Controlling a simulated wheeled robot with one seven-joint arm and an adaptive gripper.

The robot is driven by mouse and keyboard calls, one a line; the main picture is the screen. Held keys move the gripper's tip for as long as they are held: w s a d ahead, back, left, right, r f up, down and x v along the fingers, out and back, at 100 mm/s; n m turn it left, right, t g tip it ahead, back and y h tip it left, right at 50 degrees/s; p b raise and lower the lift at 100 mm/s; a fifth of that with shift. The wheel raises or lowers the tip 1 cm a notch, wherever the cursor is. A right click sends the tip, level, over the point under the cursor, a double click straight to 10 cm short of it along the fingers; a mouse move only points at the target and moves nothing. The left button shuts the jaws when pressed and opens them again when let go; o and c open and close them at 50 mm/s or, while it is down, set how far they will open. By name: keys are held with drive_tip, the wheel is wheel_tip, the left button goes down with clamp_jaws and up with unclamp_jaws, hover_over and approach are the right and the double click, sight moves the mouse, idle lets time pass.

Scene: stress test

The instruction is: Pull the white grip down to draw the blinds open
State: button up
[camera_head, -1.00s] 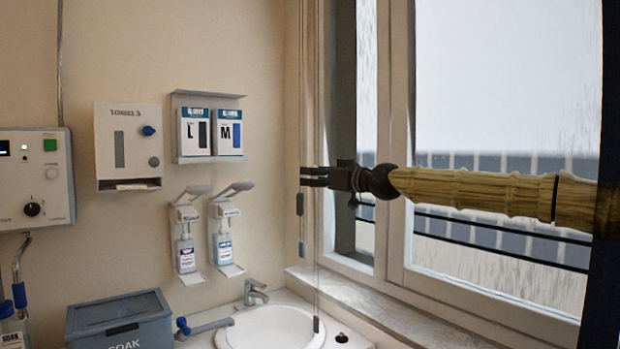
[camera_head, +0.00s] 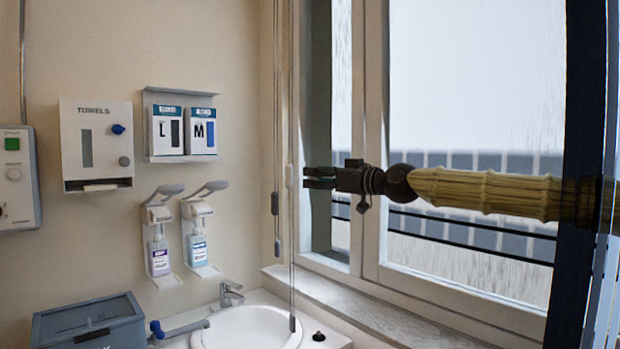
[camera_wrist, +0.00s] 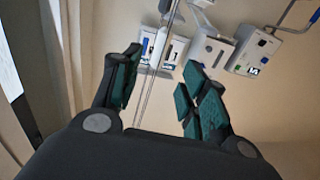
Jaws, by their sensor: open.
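Thin blind cords hang in front of the wall corner left of the window. A small pale grip (camera_head: 289,176) hangs on one of them. Two dark grey grips hang on the cord just left, an upper one (camera_head: 275,203) and a lower one (camera_head: 277,248). Another dark grip (camera_head: 292,323) hangs low, over the sink. My gripper (camera_head: 306,177) is level with the pale grip, its fingertips just right of it in the picture. In the wrist view my gripper (camera_wrist: 160,88) is open, with cords (camera_wrist: 150,85) passing between the fingers in the picture. I cannot tell the depth gap.
The window (camera_head: 470,90) and its sill (camera_head: 370,305) lie at the right. A sink (camera_head: 245,330) with a tap (camera_head: 230,292) is below. A towel box (camera_head: 97,145), glove boxes (camera_head: 183,130), soap dispensers (camera_head: 160,250) and a grey bin (camera_head: 85,322) are on the left.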

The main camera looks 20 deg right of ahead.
drive_tip(key=shift+v, duration=0.9)
